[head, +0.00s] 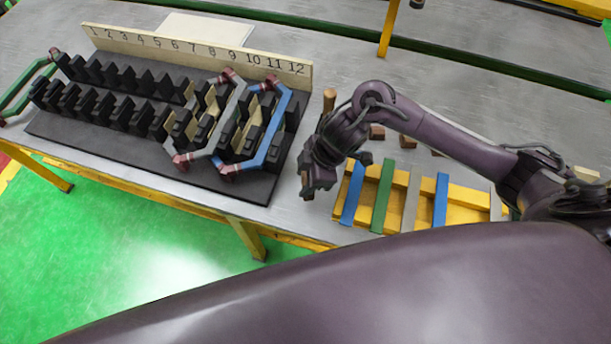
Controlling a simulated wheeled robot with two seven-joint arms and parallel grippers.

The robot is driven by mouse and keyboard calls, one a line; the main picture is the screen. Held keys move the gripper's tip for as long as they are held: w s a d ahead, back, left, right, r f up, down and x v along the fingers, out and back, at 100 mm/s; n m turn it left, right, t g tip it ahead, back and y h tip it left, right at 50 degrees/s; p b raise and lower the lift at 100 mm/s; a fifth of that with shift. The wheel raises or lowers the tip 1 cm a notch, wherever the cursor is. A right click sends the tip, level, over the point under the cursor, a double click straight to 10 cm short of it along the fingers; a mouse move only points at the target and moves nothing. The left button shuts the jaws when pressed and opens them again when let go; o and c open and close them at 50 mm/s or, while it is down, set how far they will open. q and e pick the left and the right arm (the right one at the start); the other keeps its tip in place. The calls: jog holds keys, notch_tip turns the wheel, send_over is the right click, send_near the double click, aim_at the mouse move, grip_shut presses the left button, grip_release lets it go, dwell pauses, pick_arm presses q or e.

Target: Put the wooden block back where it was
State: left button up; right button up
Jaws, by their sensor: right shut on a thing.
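My right gripper (308,182) is over the table, between the black slotted stator base (240,184) and the yellow rack. It is shut on a small brown piece (304,181), seemingly the wooden block; the fingers hide most of it. Whether it touches the table I cannot tell. Small brown wooden blocks (377,132) (407,141) lie on the table behind my right forearm. A wooden cylinder (329,99) stands up just behind the gripper, its lower part hidden. My left gripper is not in view.
A numbered board (200,48) backs the stator base. Grey and blue coils (283,100) sit in its right-hand slots; a green coil (22,98) lies at far left. The yellow rack (400,182) holds blue, green and grey strips. The table behind the arm is mostly clear.

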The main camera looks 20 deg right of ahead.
jog(key=shift+f, duration=0.15)
jog(key=o, duration=1.3)
jog(key=v, duration=1.2)
jog(key=shift+a, duration=0.1)
